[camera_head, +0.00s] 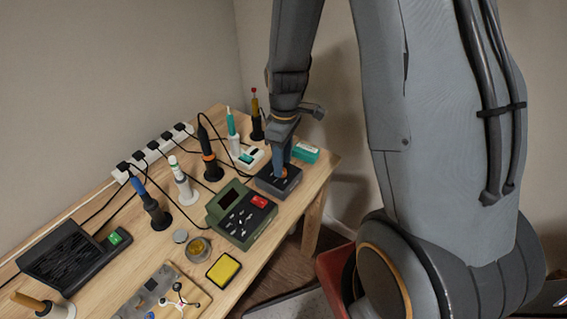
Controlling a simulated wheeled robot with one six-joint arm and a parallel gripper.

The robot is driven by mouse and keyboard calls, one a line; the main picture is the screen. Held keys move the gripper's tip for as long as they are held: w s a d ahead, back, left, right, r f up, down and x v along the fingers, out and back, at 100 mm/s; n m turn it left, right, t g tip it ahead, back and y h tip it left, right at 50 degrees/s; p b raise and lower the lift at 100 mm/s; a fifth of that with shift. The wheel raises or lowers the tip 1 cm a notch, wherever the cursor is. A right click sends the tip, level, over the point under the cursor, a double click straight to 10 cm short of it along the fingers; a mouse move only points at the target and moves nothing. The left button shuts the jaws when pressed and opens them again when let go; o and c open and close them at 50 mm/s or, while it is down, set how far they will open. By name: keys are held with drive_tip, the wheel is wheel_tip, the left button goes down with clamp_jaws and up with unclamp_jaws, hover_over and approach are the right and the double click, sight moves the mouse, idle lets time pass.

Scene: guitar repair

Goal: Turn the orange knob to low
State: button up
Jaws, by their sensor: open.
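A small dark box (268,183) sits near the far right end of the wooden bench. A bit of orange, which looks like the orange knob (284,173), shows on its top. My gripper (282,163) reaches down over this box with its fingers at the knob. The fingers are open and hide most of the knob. I cannot tell whether they touch it or which setting it points to.
Several upright tools in stands, a power strip (150,150) and cables fill the back. A yellow sponge tray (223,270) lies at the front edge.

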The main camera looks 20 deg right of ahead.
drive_tip(key=shift+f, duration=1.05)
clamp_jaws()
drive_tip(key=shift+m, duration=0.3)
drive_tip(key=m+p, duration=0.1)
drive_tip(key=m, duration=0.3)
drive_tip(key=m+p, duration=0.1)
drive_tip(key=m, duration=0.5)
drive_tip(key=shift+r+t, duration=0.1)
drive_tip(key=shift+t, duration=0.3)
drive_tip(key=shift+w, duration=0.1)
